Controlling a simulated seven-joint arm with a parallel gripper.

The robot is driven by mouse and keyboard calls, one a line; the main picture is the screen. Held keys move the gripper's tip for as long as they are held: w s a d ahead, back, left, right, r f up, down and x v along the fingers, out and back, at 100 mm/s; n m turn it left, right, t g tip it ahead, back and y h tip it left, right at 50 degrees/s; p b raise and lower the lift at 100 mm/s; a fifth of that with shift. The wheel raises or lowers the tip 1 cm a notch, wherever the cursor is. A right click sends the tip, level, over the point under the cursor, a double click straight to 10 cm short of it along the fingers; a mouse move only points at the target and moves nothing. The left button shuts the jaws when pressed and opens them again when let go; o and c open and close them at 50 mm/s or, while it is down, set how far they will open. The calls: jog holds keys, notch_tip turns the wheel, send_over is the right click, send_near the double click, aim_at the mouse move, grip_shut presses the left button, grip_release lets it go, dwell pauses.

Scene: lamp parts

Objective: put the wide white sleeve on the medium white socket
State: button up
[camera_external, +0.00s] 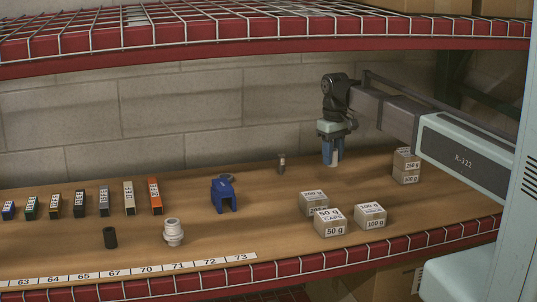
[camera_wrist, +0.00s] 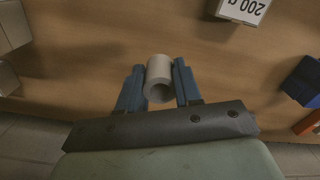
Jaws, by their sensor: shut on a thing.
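My gripper (camera_external: 333,148) is at the back right of the shelf, pointing down. Its blue fingers are shut on the wide white sleeve (camera_external: 334,158), a short open tube. In the wrist view the sleeve (camera_wrist: 159,68) sits between both fingers, its round opening facing the camera. I cannot tell whether its lower end touches the board. The medium white socket (camera_external: 173,231) stands upright at the front, left of centre, with a stepped, ringed shape. It is well apart from my gripper and does not show in the wrist view.
A blue bracket (camera_external: 223,195) and a small grey post (camera_external: 281,164) stand between gripper and socket. Weight boxes (camera_external: 335,222) are at the front right, others (camera_external: 405,166) at the right. The wire shelf (camera_external: 250,25) hangs above.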

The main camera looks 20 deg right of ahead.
jog(key=shift+r, duration=0.75)
jog(key=s+a+r+n, duration=0.1)
jog(key=s+a+n, duration=0.15)
jog(key=a, duration=0.85)
jog(key=s+a+r+n, duration=0.1)
jog(key=s+a, duration=0.3)
jog(key=a, duration=0.8)
notch_tip(320, 180, up, 5)
jog(key=n, duration=0.6)
send_over(173, 232)
jog(key=w, duration=0.1)
jog(key=n, duration=0.6)
jog(key=shift+w+d+f, duration=0.1)
jog(key=shift+w+f, duration=0.1)
jog(key=shift+f, duration=2.35)
jog(key=shift+w+d+f, duration=0.1)
jog(key=shift+w+f, duration=0.05)
jog(key=shift+f, duration=2.35)
jog(key=shift+f, duration=0.35)
jog(key=o, duration=1)
